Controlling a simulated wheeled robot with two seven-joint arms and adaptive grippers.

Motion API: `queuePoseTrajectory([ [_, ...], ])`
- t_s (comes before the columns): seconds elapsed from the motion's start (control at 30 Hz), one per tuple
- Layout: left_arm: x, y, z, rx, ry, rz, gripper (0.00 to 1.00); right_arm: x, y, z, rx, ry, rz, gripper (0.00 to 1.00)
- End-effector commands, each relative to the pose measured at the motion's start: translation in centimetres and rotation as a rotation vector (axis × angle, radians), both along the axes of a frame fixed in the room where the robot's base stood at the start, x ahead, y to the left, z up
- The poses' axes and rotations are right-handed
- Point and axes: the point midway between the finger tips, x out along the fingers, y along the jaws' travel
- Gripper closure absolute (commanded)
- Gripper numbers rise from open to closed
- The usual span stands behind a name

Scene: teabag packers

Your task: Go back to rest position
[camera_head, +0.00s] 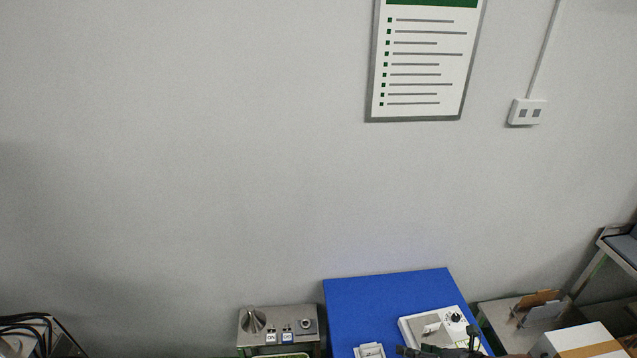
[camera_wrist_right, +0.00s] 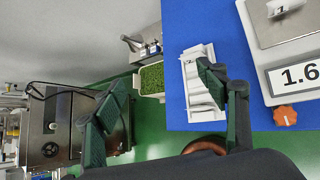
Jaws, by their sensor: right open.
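My right gripper shows in the right wrist view (camera_wrist_right: 160,78) with its two dark green fingers spread wide apart and nothing between them. In the head view only a dark part of the right gripper (camera_head: 440,351) shows at the bottom edge, in front of the blue mat (camera_head: 375,300). A white slotted holder (camera_wrist_right: 190,72) lies on the blue mat beside one finger in the wrist view. Whether they touch is unclear. My left gripper is not in view.
A cardboard-taped white box (camera_head: 580,341) is at right. A steel machine (camera_wrist_right: 55,125) stands left in the wrist view.

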Motion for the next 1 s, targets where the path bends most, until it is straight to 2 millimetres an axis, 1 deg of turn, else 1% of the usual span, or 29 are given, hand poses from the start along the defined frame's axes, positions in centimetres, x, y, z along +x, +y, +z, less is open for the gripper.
queuePoseTrajectory([
  [0.03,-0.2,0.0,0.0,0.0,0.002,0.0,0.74,0.2,1.9,1.6,0.103,-0.036,-0.018,0.33],
  [0.07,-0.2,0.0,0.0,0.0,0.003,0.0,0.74,0.4,2.9,2.9,0.171,-0.062,-0.035,0.33],
  [0.1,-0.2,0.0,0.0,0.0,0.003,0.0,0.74,0.7,4.1,5.0,0.277,-0.098,-0.066,0.33],
  [0.17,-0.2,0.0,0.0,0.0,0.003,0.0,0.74,1.2,5.1,8.4,0.45,-0.156,-0.133,0.33],
  [0.2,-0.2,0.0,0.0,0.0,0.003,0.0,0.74,1.6,5.1,10.8,0.568,-0.192,-0.19,0.33],
  [0.23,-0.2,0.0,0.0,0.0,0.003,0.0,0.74,1.8,4.8,12.4,0.655,-0.217,-0.238,0.33],
  [0.27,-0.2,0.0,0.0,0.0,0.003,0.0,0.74,2.1,4.1,14.0,0.74,-0.238,-0.291,0.33],
  [0.3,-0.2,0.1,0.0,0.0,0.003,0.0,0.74,2.4,2.9,15.6,0.851,-0.262,-0.369,0.33],
  [0.33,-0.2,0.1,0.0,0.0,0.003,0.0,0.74,2.6,1.7,16.7,0.933,-0.276,-0.432,0.33],
  [0.37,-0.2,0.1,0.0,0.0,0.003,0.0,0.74,2.7,0.4,17.5,1.009,-0.288,-0.499,0.33],
  [0.4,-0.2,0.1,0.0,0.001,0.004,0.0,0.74,2.7,-1.7,18.2,1.109,-0.299,-0.594,0.33],
  [0.47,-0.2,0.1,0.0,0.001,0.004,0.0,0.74,2.6,-5.1,18.2,1.246,-0.303,-0.749,0.33],
  [0.5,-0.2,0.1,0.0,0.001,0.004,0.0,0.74,2.3,-7.4,17.7,1.331,-0.297,-0.859,0.33],
  [0.57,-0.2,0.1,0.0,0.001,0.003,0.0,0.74,1.5,-10.7,15.9,1.444,-0.276,-1.035,0.33],
  [0.6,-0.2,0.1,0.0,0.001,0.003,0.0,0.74,0.7,-12.7,14.2,1.509,-0.252,-1.158,0.33],
  [0.67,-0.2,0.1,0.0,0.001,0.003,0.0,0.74,-0.9,-15.2,11.0,1.591,-0.201,-1.347,0.33],
  [0.7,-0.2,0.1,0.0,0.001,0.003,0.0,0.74,-2.1,-16.4,8.6,1.632,-0.158,-1.47,0.33],
  [0.77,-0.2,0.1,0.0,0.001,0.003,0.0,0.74,-4.2,-17.4,4.9,1.677,-0.083,-1.649,0.33],
  [0.8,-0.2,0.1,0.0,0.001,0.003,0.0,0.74,-5.7,-17.6,2.5,1.694,-0.025,-1.763,0.33],
  [0.83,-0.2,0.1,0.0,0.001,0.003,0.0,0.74,-6.9,-17.6,0.7,1.7,0.019,-1.843,0.33],
  [0.9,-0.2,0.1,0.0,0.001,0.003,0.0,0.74,-9.5,-16.9,-2.9,1.699,0.125,-2.008,0.33],
  [1.0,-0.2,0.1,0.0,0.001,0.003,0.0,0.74,-12.7,-15.4,-6.6,1.674,0.263,-2.186,0.33],
])
